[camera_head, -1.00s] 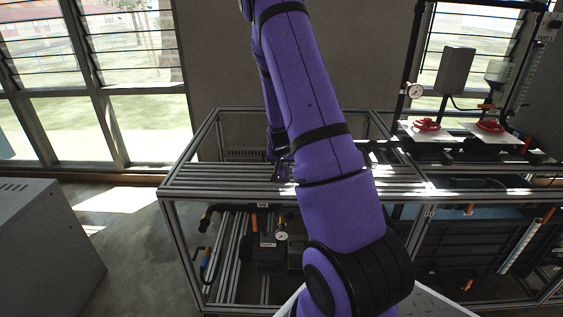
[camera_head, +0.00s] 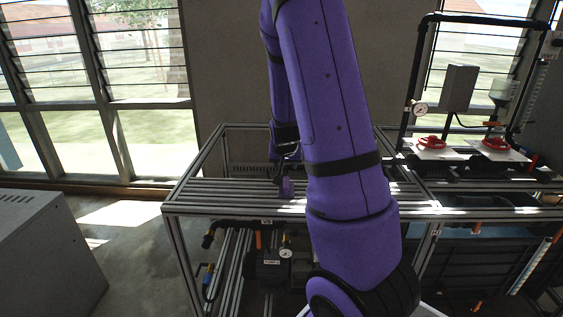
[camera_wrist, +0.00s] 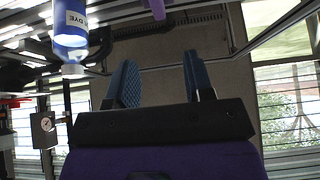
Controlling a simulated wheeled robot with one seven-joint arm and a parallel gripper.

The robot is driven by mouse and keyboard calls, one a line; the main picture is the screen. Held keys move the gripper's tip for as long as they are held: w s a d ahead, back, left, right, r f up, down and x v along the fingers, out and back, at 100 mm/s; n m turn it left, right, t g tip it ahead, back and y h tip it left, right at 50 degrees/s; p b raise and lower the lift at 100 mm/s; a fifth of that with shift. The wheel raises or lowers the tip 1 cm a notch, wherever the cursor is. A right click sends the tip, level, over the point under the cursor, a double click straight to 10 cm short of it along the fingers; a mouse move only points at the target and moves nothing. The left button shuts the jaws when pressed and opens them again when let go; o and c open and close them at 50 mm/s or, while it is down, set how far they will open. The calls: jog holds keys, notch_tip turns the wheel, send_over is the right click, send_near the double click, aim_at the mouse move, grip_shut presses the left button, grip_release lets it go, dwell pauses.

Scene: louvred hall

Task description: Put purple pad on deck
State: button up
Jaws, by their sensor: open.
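A small purple piece (camera_head: 287,187), which I take to be the purple pad, stands on the slatted metal deck (camera_head: 225,196) in the head view. My gripper (camera_head: 286,151) is above it and apart from it, partly behind my arm. In the wrist view my two fingers (camera_wrist: 163,75) are spread with nothing between them. A dark purple rounded end (camera_wrist: 157,9) shows beyond the fingertips at the top edge; most of it is cut off.
A blue bottle marked DYE (camera_wrist: 70,25) is close beside the fingers in the wrist view. A gauge (camera_head: 419,108) and red valve handles (camera_head: 432,142) stand right of the deck. A grey cabinet (camera_head: 40,245) is at left. My arm hides part of the deck.

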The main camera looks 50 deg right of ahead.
jog(key=s+a+r+n+t+y, duration=0.1)
jog(key=s+a+r+n+y, duration=0.15)
jog(key=a+r, duration=0.6)
jog(key=s+a+r+n+y, duration=0.2)
jog(key=s+a+r, duration=0.1)
jog(key=a+r, duration=0.55)
jog(key=s+a+r+n, duration=0.2)
jog(key=s+a, duration=0.4)
jog(key=s, duration=0.1)
jog(key=s+a+r+n, duration=0.3)
jog(key=s+a, duration=0.3)
jog(key=s, duration=0.2)
jog(key=shift+s+a+r, duration=0.3)
jog(key=shift+a, duration=0.1)
jog(key=shift+y, duration=0.25)
